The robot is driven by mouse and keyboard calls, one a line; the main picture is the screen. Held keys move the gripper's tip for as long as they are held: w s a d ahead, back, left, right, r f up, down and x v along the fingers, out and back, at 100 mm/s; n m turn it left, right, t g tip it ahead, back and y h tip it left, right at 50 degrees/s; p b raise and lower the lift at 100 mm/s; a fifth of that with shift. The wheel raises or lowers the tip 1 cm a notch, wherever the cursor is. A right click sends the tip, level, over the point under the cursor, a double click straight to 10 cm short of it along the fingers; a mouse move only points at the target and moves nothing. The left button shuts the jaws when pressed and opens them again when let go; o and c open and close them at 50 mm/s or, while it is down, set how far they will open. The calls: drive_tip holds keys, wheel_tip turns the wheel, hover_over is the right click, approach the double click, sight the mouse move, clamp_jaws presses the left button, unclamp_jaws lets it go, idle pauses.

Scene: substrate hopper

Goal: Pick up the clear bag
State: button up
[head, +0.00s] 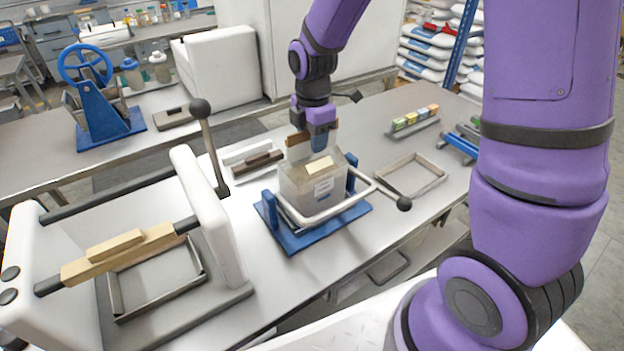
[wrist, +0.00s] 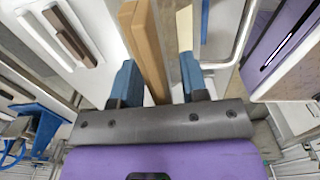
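The clear bag (head: 300,192) is a boxy, translucent bag with a white label. It stands upright in a blue stand (head: 292,240) with a pale looped frame around it. A brown wooden bar (head: 297,148) and a paler wooden block (head: 319,167) are at its top. My gripper (head: 319,146) points down at the top of the bag. In the wrist view its blue fingers (wrist: 160,82) are apart, with the brown bar (wrist: 146,45) running between them near the left finger. The pale block (wrist: 185,28) lies beyond the right finger. Whether the fingers touch the bag is unclear.
A white press with a wooden bar (head: 120,254) and a long black-knobbed lever stands at left. An empty metal frame (head: 412,174) and a rack of coloured blocks (head: 413,121) lie to the right.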

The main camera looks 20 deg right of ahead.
clamp_jaws()
drive_tip(key=shift+r, duration=0.1)
